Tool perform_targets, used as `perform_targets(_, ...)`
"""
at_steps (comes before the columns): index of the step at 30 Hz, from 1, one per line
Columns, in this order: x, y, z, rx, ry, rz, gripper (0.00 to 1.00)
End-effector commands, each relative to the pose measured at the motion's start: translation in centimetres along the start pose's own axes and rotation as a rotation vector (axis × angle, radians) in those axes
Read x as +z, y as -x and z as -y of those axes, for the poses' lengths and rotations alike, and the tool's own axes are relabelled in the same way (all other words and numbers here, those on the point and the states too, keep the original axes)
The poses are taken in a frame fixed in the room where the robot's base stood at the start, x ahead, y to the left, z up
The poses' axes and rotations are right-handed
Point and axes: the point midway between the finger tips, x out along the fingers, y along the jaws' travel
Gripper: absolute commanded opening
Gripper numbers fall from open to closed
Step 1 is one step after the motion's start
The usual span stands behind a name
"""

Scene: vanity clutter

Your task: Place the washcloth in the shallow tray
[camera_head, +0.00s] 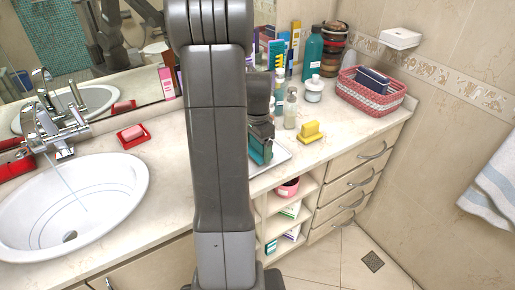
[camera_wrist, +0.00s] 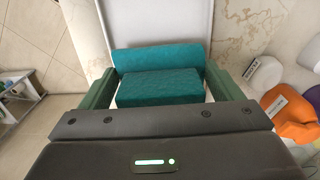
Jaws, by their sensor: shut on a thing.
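The washcloth is a teal folded cloth (camera_wrist: 160,87) between my gripper's two green fingers in the wrist view; its folds show as two thick bands. My gripper (camera_wrist: 160,72) is shut on it. In the head view the washcloth (camera_head: 261,152) shows under my gripper (camera_head: 262,138), partly hidden by my arm. The shallow tray is white with a low rim (camera_head: 284,160) and lies on the counter; my arm hides its left part. In the wrist view the tray (camera_wrist: 135,22) spreads beyond and beneath the cloth. I cannot tell whether the cloth touches it.
A yellow object (camera_head: 311,132), a clear bottle (camera_head: 290,110) and a white jar (camera_head: 314,90) stand behind the tray. A pink-and-white basket (camera_head: 370,95) is at the back right. The sink (camera_head: 70,205) is at left. Open shelves (camera_head: 290,212) lie below the counter's front edge.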

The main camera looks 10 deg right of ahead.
Motion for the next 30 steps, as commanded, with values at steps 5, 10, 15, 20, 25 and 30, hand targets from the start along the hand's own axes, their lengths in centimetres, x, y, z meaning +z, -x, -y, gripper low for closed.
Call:
perform_targets(5,0.0,-1.5,-0.1,0.001,0.000,0.001,0.67)
perform_targets(10,0.0,-1.5,0.0,0.000,0.000,0.000,0.67)
perform_targets(15,0.0,-2.0,0.0,0.001,0.000,0.000,0.67)
perform_targets(20,0.0,-2.1,-0.1,0.001,0.000,0.001,1.00)
perform_targets(25,0.1,-2.2,-0.1,0.003,-0.001,0.003,1.00)
perform_targets(30,0.1,-2.3,-0.2,0.005,-0.002,0.005,1.00)
